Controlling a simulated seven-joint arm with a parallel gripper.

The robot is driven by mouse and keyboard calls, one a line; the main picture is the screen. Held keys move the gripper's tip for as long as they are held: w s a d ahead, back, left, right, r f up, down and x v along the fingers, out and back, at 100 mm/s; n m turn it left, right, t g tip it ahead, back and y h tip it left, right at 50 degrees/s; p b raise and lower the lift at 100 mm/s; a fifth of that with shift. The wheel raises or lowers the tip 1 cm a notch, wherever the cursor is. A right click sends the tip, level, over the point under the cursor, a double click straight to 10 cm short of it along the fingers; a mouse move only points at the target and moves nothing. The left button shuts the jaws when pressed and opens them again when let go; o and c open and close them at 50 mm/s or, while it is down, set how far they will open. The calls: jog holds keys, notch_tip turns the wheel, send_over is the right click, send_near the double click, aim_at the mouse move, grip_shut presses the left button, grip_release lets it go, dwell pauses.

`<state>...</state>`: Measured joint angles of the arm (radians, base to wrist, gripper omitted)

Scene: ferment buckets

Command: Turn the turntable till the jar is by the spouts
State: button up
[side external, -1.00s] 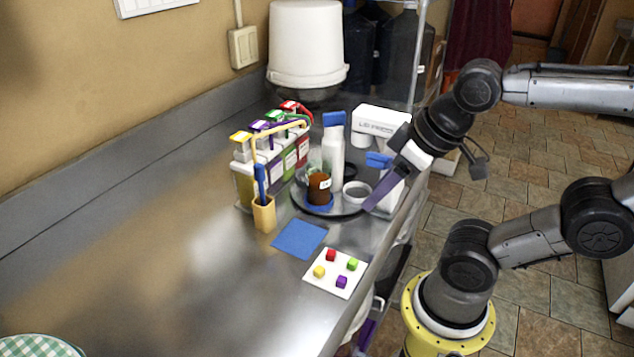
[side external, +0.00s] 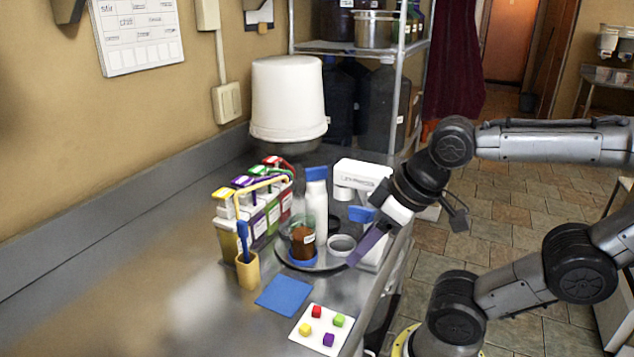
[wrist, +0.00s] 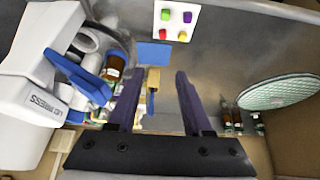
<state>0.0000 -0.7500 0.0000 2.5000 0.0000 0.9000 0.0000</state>
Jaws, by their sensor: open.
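The turntable (side external: 325,266) is a grey round plate on the steel counter. The jar (side external: 303,243), clear glass with brown contents and a white label, stands upright over a blue base at its front left. A white bottle with a blue cap (side external: 316,210) and a small grey bowl (side external: 342,245) stand beside the jar. The spouts (side external: 262,184) top a row of coloured-capped dispensers left of the turntable. My gripper (side external: 358,257), with purple fingers, is by the turntable's right edge, near the bowl. In the wrist view my gripper (wrist: 159,74) is open and empty. Contact with the turntable cannot be told.
A blue-handled tool stands in a yellow holder (side external: 247,270). A blue square (side external: 284,296) and a white tile with coloured cubes (side external: 320,329) lie in front. A white press (side external: 360,174) is behind. A white bucket (side external: 288,100) stands at the back. The left counter is clear.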

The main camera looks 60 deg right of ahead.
jog(key=shift+o, duration=0.2)
jog(key=shift+o, duration=2.4)
jog(key=shift+s+f, duration=0.15)
jog(key=shift+s, duration=0.25)
jog(key=shift+o, duration=1)
notch_tip(320, 180, up, 10)
jog(key=w+d+m+g, duration=0.1)
jog(key=w+m, duration=0.1)
jog(key=shift+w+g, duration=0.3)
jog(key=w+d+r+m+g, duration=0.25)
jog(key=w+d+r, duration=0.25)
jog(key=w+r, duration=0.35)
jog(key=m+g, duration=0.2)
jog(key=m, duration=0.3)
send_over(316, 168)
notch_tip(316, 168, down, 3)
jog(key=shift+n+t, duration=0.25)
notch_tip(316, 168, down, 13)
jog(key=shift+f, duration=0.1)
